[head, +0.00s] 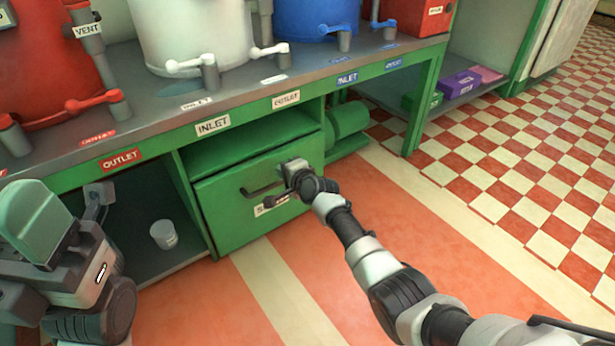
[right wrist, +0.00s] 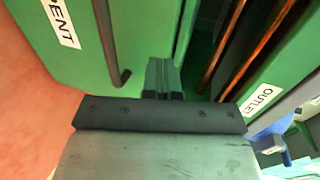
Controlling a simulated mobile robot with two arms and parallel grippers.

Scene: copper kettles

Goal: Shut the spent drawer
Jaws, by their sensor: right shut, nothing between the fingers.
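The spent drawer (head: 232,205) is the green box front under the bench in the head view. Its front stands out from the frame, so it looks partly open. It has a dark bar handle (head: 262,189) and a white label partly hidden by my right gripper. My right gripper (head: 292,170) is at the drawer front, right of the handle. In the right wrist view its shut, empty fingers (right wrist: 163,78) are by the drawer's green front (right wrist: 95,55), beside the handle (right wrist: 108,45); contact is unclear. My left gripper (head: 98,193) is at the left, its fingers unclear.
The bench (head: 330,88) above carries red, white and blue vessels with valve levers. A white cup (head: 163,234) stands in the open bay left of the drawer. A green cylinder (head: 347,118) is right of it. The floor in front is clear apart from my arm.

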